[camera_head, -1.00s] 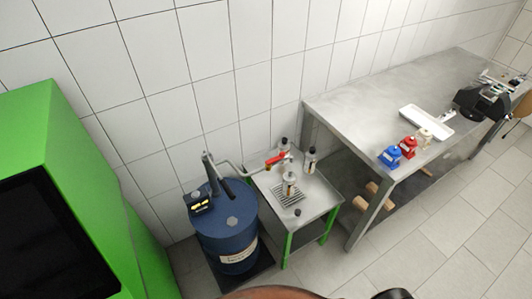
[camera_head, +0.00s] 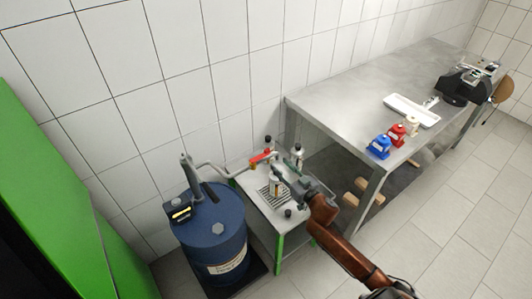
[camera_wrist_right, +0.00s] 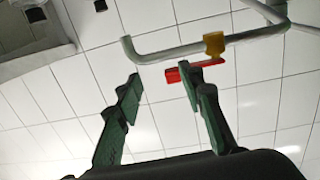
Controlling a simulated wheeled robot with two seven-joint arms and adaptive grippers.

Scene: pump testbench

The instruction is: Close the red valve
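The red valve (camera_head: 262,157) has a red lever on the grey pipe above the small table. In the right wrist view the red lever (camera_wrist_right: 217,63) lies beside a yellow valve body (camera_wrist_right: 214,44) on the pipe. My right gripper (camera_head: 284,174) is in front of and to the right of the valve, above the small table. In the wrist view my right gripper (camera_wrist_right: 160,77) is open with nothing between its fingers. Its right fingertip overlaps the red lever in the picture; I cannot tell whether they touch. My left gripper is not in view.
A blue barrel (camera_head: 209,240) with a hand pump stands left of the small table (camera_head: 262,215). A long metal table (camera_head: 340,105) stands at the right. A green cabinet (camera_head: 60,200) is at the left.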

